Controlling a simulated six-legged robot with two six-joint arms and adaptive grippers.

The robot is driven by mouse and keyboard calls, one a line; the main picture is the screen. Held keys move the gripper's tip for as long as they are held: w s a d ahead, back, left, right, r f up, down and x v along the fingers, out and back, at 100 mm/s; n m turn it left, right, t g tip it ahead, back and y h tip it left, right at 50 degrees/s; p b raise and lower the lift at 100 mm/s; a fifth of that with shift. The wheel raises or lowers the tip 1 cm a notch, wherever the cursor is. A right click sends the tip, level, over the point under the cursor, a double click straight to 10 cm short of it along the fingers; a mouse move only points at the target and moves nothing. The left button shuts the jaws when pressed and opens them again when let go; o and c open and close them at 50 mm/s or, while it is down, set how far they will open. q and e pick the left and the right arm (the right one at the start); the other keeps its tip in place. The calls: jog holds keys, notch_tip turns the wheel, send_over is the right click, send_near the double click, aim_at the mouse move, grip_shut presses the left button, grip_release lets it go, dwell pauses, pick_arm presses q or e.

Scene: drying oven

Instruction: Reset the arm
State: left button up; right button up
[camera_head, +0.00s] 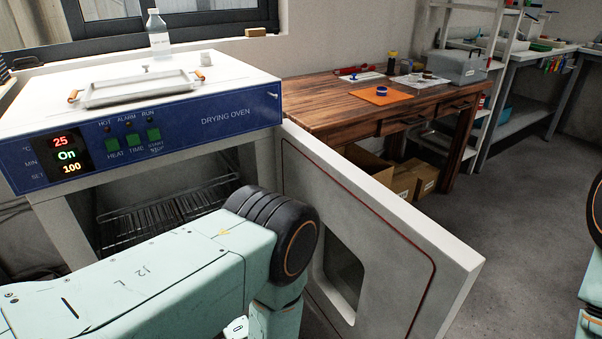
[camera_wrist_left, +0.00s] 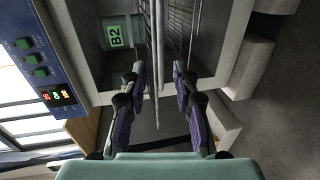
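The drying oven (camera_head: 190,120) stands at the left with its door (camera_head: 375,235) swung open to the right. Its display reads 25, On and 100. A wire rack (camera_head: 165,215) shows inside the chamber. My left arm reaches across the oven front, and its gripper is hidden in the head view. In the left wrist view my left gripper (camera_wrist_left: 159,78) is open, its two fingers apart and facing the chamber. The rack's edge (camera_wrist_left: 155,50) shows between and beyond the fingers; I cannot tell whether they touch it. Only part of my right arm shows at the right edge; its gripper is out of view.
A green B2 label (camera_wrist_left: 115,36) shows by the chamber. A wooden table (camera_head: 340,105) stands behind the door, with cardboard boxes (camera_head: 402,184) below. The floor at right is clear.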

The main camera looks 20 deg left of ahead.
pick_arm(q)
jog(key=s+d+r+m+g+h+p, duration=0.1)
jog(key=s+d+m+g+h, duration=0.1)
jog(key=s+m, duration=0.6)
jog(key=s+d+r+m+g+h+p, duration=0.1)
jog(key=s+d+m+g+h+p, duration=0.1)
jog(key=s+m+g+h, duration=0.2)
jog(key=s+d+m+g+h+p, duration=0.2)
jog(key=s+m+h, duration=0.4)
jog(key=s+m, duration=0.6)
jog(key=d+m+g, duration=0.1)
jog(key=m+g, duration=0.1)
jog(key=m, duration=0.1)
jog(key=shift+s+r+m, duration=0.25)
jog(key=shift+r+m, duration=0.05)
jog(key=shift+r, duration=0.1)
jog(key=shift+s, duration=0.1)
